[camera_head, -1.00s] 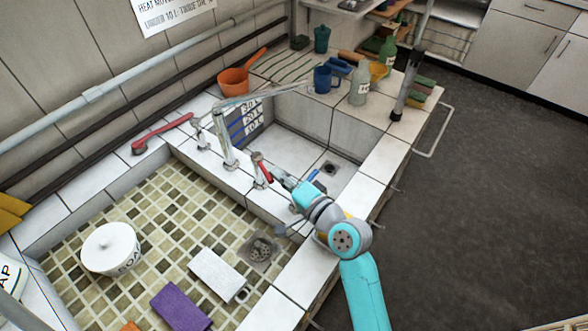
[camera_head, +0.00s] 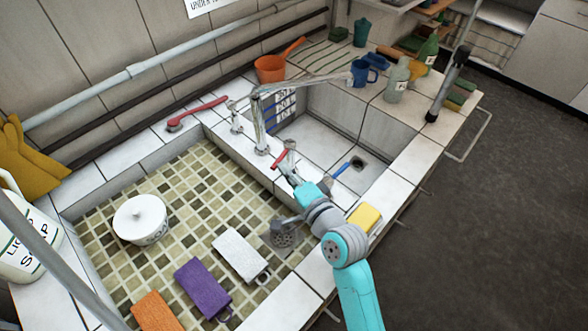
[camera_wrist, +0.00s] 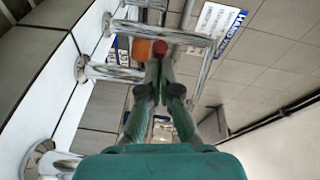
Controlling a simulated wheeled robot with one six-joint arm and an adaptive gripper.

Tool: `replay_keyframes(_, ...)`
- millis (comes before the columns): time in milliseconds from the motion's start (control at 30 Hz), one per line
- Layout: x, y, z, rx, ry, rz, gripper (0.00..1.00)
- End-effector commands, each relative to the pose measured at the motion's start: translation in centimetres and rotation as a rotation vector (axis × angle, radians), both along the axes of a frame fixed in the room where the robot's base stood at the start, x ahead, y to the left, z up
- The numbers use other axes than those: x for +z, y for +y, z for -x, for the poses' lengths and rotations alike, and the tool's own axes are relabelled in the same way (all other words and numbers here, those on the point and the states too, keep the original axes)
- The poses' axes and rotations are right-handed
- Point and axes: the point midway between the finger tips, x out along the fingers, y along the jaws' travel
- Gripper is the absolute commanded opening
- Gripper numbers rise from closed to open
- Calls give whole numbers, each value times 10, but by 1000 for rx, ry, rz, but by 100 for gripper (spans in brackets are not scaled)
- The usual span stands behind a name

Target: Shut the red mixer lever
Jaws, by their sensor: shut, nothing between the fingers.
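The red mixer lever (camera_head: 280,158) sits on a chrome fitting on the divider between the two basins, near the tall chrome tap (camera_head: 259,122). In the head view it slants down to the left from the fitting's top. In the wrist view its rounded red end (camera_wrist: 160,47) shows just beyond my fingertips. My gripper (camera_head: 287,169) is shut and empty, with its tips close beside the lever. I cannot tell whether they touch it. A blue lever (camera_head: 341,170) stands to the right of my gripper.
The tap's long spout reaches over the right basin. A yellow sponge (camera_head: 365,217) lies on the front rim beside my arm. An orange pan (camera_head: 271,68) and bottles stand behind.

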Motion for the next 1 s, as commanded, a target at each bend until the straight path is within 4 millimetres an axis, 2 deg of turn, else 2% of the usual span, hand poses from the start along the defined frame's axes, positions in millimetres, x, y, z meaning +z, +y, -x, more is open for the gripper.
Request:
replay_keyframes(400,0,24,-7,1,-1,0,0)
replay_keyframes(1000,1,33,-12,5,-1,-3,0)
